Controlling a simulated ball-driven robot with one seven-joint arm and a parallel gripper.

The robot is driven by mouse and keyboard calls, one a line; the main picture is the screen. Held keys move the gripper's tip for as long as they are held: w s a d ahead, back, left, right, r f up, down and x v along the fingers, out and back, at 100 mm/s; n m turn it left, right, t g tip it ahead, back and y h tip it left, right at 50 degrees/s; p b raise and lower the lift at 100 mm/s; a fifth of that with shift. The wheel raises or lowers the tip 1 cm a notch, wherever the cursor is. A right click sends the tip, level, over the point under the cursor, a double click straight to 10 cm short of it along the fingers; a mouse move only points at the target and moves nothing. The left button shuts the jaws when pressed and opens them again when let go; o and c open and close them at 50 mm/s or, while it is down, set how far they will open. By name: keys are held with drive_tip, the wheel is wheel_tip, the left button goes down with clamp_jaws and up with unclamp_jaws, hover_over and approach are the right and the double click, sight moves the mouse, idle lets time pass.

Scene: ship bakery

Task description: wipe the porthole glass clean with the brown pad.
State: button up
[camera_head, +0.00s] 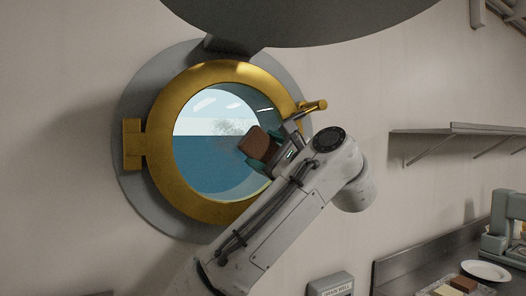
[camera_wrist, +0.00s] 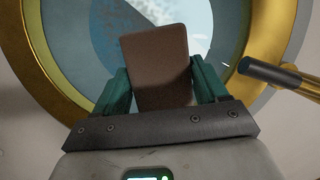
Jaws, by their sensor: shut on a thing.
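The porthole glass (camera_head: 200,170) sits in a round brass ring (camera_head: 166,189) on the wall in the head view. A grey speckled smudge (camera_head: 229,127) shows on the glass near its middle, just above and left of the pad. My gripper (camera_head: 250,149) is shut on the brown pad (camera_head: 258,143), in front of the right part of the glass. In the wrist view the pad (camera_wrist: 155,65) stands between the two green fingers of my gripper (camera_wrist: 157,88), with the glass (camera_wrist: 75,50) behind it. I cannot tell whether the pad touches the glass.
A brass latch handle (camera_head: 314,107) juts out at the ring's right, close to my wrist; its dark grip (camera_wrist: 262,72) shows in the wrist view. A brass hinge (camera_head: 133,145) is at the left. A wall shelf (camera_head: 455,130) and a counter with a white plate (camera_head: 486,271) are at right.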

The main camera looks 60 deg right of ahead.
sight(206, 135)
drive_tip(key=shift+w+a, duration=0.7)
drive_tip(key=shift+a, duration=0.4)
drive_tip(key=shift+w+a, duration=0.75)
drive_tip(key=shift+a, duration=0.3)
drive_tip(key=shift+w+a, duration=0.7)
drive_tip(key=shift+a, duration=0.4)
drive_tip(key=shift+w+a, duration=0.55)
drive_tip(key=shift+a, duration=0.2)
drive_tip(key=shift+w+a, duration=0.55)
drive_tip(key=shift+a, duration=0.2)
drive_tip(key=shift+r+p, duration=1.35)
drive_tip(key=shift+r, duration=0.1)
drive_tip(key=shift+s+d+f, duration=0.1)
drive_tip(key=shift+s+d, duration=0.45)
drive_tip(key=shift+d, duration=0.35)
drive_tip(key=shift+s+d, duration=0.55)
drive_tip(key=shift+d, duration=0.3)
drive_tip(key=shift+s+d, duration=0.7)
drive_tip(key=shift+d, duration=0.25)
drive_tip(key=shift+s+d, duration=0.75)
drive_tip(key=shift+d, duration=0.25)
drive_tip(key=shift+s+d, duration=0.7)
drive_tip(key=shift+d, duration=0.25)
drive_tip(key=shift+w, duration=0.1)
drive_tip(key=shift+w+a, duration=1.05)
drive_tip(key=shift+a, duration=0.5)
drive_tip(key=shift+w+a, duration=1)
drive_tip(key=shift+a, duration=0.55)
drive_tip(key=shift+w+a, duration=1.05)
drive_tip(key=shift+a, duration=0.5)
